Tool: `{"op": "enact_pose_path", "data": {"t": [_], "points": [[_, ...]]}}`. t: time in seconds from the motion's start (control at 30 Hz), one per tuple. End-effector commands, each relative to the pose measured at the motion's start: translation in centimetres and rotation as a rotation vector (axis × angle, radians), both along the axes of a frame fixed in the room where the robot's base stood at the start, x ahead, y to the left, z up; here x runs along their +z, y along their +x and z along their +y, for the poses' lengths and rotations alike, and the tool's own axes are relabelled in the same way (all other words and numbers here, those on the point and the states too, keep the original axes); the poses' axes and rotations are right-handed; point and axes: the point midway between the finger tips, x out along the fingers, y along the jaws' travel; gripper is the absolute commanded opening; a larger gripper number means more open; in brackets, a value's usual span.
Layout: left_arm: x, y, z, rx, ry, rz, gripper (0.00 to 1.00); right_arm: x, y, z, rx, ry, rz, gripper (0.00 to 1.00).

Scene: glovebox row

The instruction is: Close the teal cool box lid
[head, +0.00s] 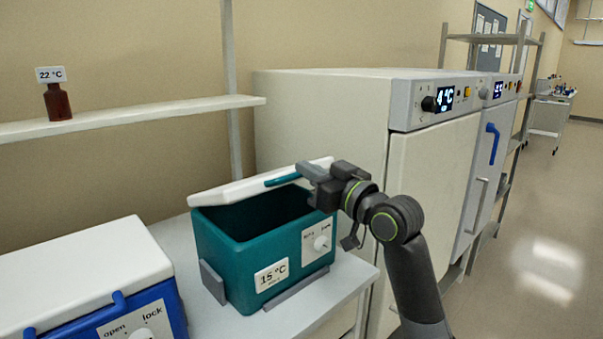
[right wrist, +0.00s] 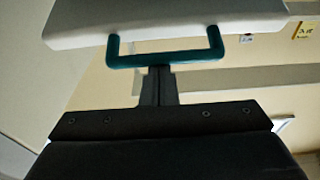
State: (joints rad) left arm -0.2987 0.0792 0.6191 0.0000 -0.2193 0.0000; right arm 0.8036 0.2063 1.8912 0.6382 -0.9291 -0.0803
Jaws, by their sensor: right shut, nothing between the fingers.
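The teal cool box (head: 238,255) stands on a light bench with a "15 °C" label and a lock dial on its front. Its white lid (head: 228,190) is partly raised, and the dark inside shows below it. A teal handle (head: 283,179) runs along the lid's front edge. My right gripper (head: 312,174) is shut and empty at the lid's front right, by the handle. In the right wrist view the handle (right wrist: 165,60) hangs from the white lid (right wrist: 170,20), just beyond the shut fingers (right wrist: 158,85); whether they touch is unclear. My left gripper is not in view.
A blue cool box with a white lid (head: 75,275) stands at the left. A wall shelf (head: 130,112) holds a brown bottle (head: 57,102). A white fridge cabinet (head: 430,180) stands right behind the teal box. The floor at right (head: 530,260) is clear.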

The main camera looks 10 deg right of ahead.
Motion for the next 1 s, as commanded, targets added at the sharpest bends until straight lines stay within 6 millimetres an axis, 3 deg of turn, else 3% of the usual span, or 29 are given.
{"op": "enact_pose_path", "data": {"t": [0.03,0.73,1.0], "points": [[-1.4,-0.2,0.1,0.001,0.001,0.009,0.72,-1.3,-0.2,-0.2,0.0,0.011,-0.016,0.0],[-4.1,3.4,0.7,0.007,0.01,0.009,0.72,-5.8,-1.7,-1.1,0.0,0.116,-0.174,0.0],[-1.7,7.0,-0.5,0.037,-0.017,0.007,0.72,-7.6,-2.0,-1.4,-0.001,0.152,-0.227,0.0]]}}
